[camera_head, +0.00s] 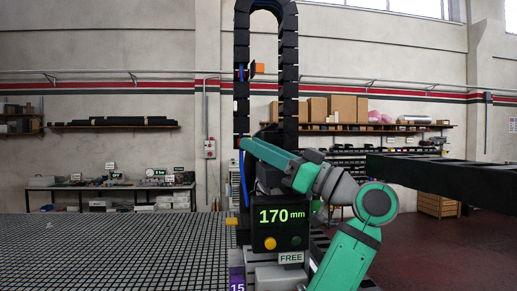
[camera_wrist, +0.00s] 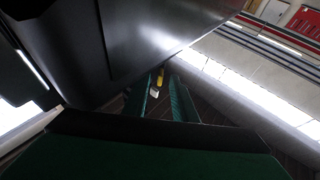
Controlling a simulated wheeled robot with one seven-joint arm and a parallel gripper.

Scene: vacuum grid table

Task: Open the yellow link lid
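The cable chain (camera_head: 242,110) is a tall black loop of links at the centre of the head view. A small orange-yellow flap (camera_head: 258,68) sticks out from the right of its left run, with a blue piece beside it; this looks like the link lid. My gripper (camera_head: 242,144) is at the chain's left run, well below that flap; its fingertips are too small to read there. In the wrist view, my two green fingers (camera_wrist: 163,98) stand apart. A small yellow piece (camera_wrist: 160,76) shows beyond and between them; I cannot tell whether they touch it.
A black box with a green "170 mm" display (camera_head: 282,215) and a "FREE" label stands below the chain. A black beam (camera_head: 450,178) reaches in from the right. In the wrist view, a large dark panel (camera_wrist: 150,40) lies close.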

